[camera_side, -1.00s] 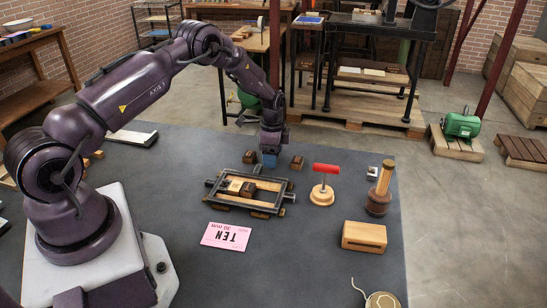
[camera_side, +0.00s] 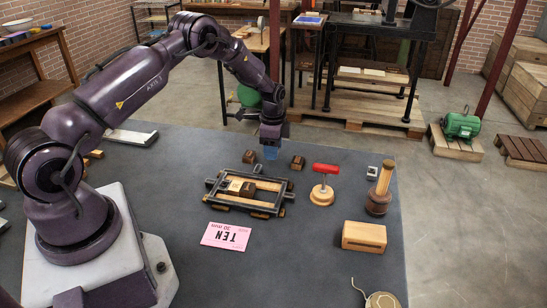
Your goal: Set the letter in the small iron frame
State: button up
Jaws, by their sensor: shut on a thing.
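The small iron frame (camera_side: 283,199) lies flat on the dark table top. It holds pale wooden pieces (camera_side: 266,185) and a dark brown block (camera_side: 247,190). Two loose dark brown blocks, one on the left (camera_side: 249,156) and one on the right (camera_side: 297,162), lie just behind the frame. My gripper (camera_side: 270,153) points down between these two blocks, behind the frame and above the table. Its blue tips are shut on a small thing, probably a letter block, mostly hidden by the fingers.
Right of the frame stand a red-handled tool on a round wooden base (camera_side: 321,196), a small metal piece (camera_side: 372,173) and a wooden-handled tool (camera_side: 380,190). A wooden block (camera_side: 363,236) and a round tan item with a cord (camera_side: 381,300) are nearer. The table's front middle is clear.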

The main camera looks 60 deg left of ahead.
jog(key=shift+r, duration=1.45)
